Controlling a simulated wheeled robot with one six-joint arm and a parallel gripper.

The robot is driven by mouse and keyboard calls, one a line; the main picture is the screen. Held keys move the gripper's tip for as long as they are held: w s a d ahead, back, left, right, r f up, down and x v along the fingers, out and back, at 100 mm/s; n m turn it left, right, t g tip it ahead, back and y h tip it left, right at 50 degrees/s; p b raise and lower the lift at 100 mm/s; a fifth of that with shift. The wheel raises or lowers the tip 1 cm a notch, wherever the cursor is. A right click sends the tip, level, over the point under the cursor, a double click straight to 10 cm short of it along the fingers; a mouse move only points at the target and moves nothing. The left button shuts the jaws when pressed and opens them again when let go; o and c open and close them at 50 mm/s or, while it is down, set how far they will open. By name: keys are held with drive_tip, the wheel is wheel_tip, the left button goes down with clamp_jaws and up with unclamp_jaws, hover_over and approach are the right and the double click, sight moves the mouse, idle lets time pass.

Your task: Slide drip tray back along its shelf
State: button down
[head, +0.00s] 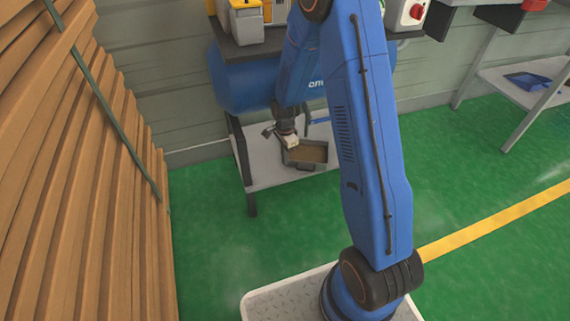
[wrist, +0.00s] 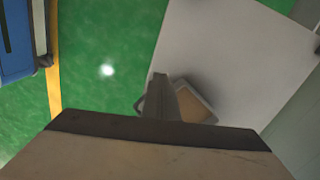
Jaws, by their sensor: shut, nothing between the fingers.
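The drip tray (head: 318,161) is a shallow dark grey box with a brown inside. It lies on the pale grey lower shelf (head: 267,174) of a stand, near the shelf's front edge. A small handle shows on its front side. My gripper (head: 290,140) is shut and empty, at the tray's back left in the head view; whether it touches the tray I cannot tell. My gripper (wrist: 155,152) fills the bottom there and hides part of the tray.
A blue tank (head: 243,82) sits above the lower shelf, with yellow and grey items on top. A stack of wooden boards (head: 80,180) stands at the left. Another shelf with a blue tray (head: 527,81) is at the right. The green floor in front is clear.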

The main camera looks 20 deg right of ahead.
drive_tip(key=shift+r, duration=0.85)
